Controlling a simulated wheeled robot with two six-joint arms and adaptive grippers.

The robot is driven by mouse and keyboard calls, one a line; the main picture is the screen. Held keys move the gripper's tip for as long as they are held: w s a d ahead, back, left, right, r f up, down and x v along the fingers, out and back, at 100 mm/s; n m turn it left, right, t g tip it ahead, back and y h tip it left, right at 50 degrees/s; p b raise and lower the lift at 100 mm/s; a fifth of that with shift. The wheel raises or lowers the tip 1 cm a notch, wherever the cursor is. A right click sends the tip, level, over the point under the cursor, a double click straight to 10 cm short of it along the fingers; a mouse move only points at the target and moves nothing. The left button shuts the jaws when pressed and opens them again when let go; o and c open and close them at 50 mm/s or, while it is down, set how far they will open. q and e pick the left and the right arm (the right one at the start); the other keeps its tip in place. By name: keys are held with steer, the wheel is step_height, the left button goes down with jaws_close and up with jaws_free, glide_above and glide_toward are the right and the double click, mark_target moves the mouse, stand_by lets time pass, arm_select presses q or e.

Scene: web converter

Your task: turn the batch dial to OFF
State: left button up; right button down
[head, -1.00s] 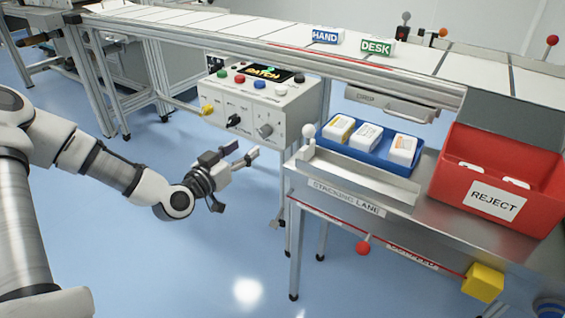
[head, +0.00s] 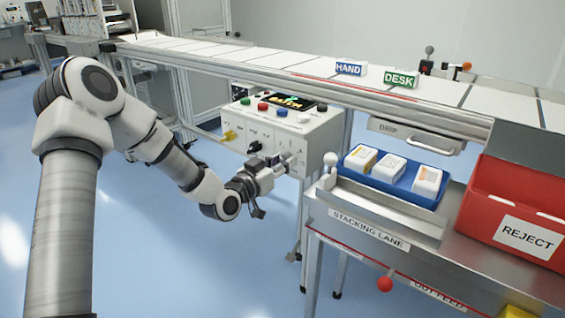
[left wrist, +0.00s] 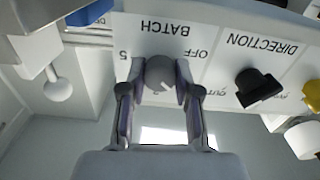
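The batch dial (left wrist: 160,74) is a round grey knob on the white control box (head: 318,140). The left wrist view shows the panel upside down, with BATCH above the dial, 5 at its left and OFF at its upper right. The dial's pale mark points to the lower right in that view, away from OFF. My left gripper (left wrist: 160,72) is open, with one finger on each side of the dial; I cannot tell whether either touches it. In the head view my left gripper (head: 284,163) is at the box's front and hides the dial. My right gripper is not in view.
Beside the dial is the black direction switch (left wrist: 257,88). A yellow knob (head: 229,135) is farther left on the box. The stacking lane (head: 370,232), blue tray (head: 385,190) and red reject bin (head: 480,215) stand to the right. The conveyor (head: 300,68) runs behind.

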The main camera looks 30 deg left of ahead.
arm_select(q)
jaws_close()
steer(key=shift+n, duration=0.3)
steer(key=n, duration=0.9)
steer(key=shift+n, duration=0.3)
steer(key=o, duration=1)
jaws_free()
